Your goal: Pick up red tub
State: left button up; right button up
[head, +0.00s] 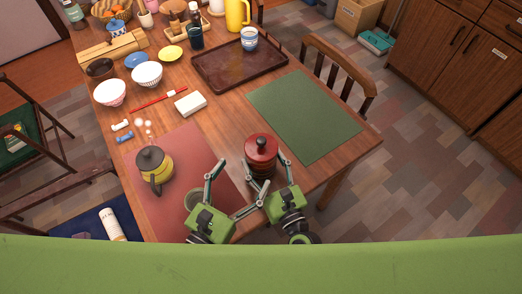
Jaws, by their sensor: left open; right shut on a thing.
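The red tub (261,143) is round, with a dark knob on its lid, at the near right part of the wooden table, between the red mat and the green mat. My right gripper (264,161) is shut on the tub, with a finger on each side of it. Its lower part is partly hidden by the fingers, and I cannot tell whether it touches the table. My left gripper (244,174) is open and empty, just left of and below the tub, over the red mat.
A yellow teapot (158,173) stands on the red mat (190,146). A greenish cup (193,199) is partly hidden by my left gripper. The green mat (305,113) is bare. A brown tray (235,72) holds a blue-and-white cup (249,41). A chair (340,65) stands at the right edge.

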aim_at(253, 159)
pick_arm(q)
jog(key=x, duration=0.5)
jog(key=shift+w+d, duration=0.15)
jog(key=shift+f+x, duration=0.15)
jog(key=shift+x, duration=1.2)
jog(key=shift+f+x, duration=0.15)
jog(key=shift+x, duration=1.2)
jog(key=shift+c, duration=0.3)
jog(key=c, duration=1.3)
